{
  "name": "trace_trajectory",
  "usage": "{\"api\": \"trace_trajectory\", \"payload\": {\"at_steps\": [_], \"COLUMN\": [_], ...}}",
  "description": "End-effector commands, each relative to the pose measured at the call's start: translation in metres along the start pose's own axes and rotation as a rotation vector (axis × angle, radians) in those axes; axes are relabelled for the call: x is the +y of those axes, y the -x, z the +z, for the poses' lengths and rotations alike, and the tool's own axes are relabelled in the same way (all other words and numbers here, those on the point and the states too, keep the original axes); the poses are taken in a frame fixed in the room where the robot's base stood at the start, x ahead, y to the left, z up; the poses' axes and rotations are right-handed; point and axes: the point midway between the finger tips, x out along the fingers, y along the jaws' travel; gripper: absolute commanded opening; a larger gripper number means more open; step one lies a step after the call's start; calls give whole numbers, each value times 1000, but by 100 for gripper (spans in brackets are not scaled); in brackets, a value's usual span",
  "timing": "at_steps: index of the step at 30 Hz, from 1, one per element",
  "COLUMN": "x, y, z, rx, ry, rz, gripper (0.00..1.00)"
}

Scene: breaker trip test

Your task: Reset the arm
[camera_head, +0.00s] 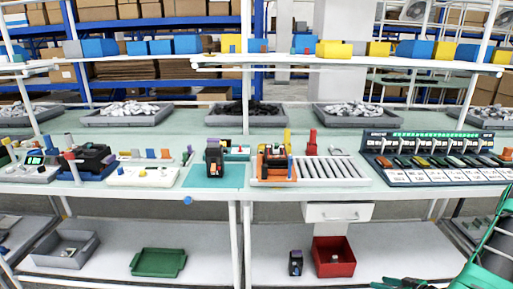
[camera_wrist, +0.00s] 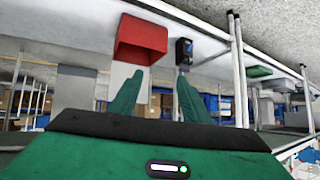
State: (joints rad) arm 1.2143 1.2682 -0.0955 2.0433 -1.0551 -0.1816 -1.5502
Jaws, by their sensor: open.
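My gripper (camera_wrist: 157,76) shows in the wrist view with its two green fingers apart and nothing between them. That view is turned upside down. A red bin (camera_wrist: 140,40) and a small black device (camera_wrist: 184,52) appear beyond the fingertips, apart from them. In the head view, my green arm (camera_head: 490,245) is at the lower right, with part of the gripper cut off by the bottom edge. A black breaker-like unit (camera_head: 214,160) stands upright on a teal mat (camera_head: 232,180) on the workbench, well away from my arm.
The lower shelf holds a red bin (camera_head: 345,268), a black device (camera_head: 296,264), a green tray (camera_head: 158,263) and a grey bin (camera_head: 82,240). A roller rack (camera_head: 330,169) and a test panel (camera_head: 430,140) stand on the bench. A white drawer (camera_head: 338,212) hangs below.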

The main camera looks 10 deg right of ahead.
Motion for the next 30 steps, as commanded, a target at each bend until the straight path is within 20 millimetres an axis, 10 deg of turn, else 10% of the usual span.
{"api": "trace_trajectory", "payload": {"at_steps": [14, 30], "x": [-58, -141], "y": [49, 152], "z": [-109, -199], "rx": [-323, -673], "ry": [18, -86], "rz": [-168, -78], "gripper": [43, 43]}}
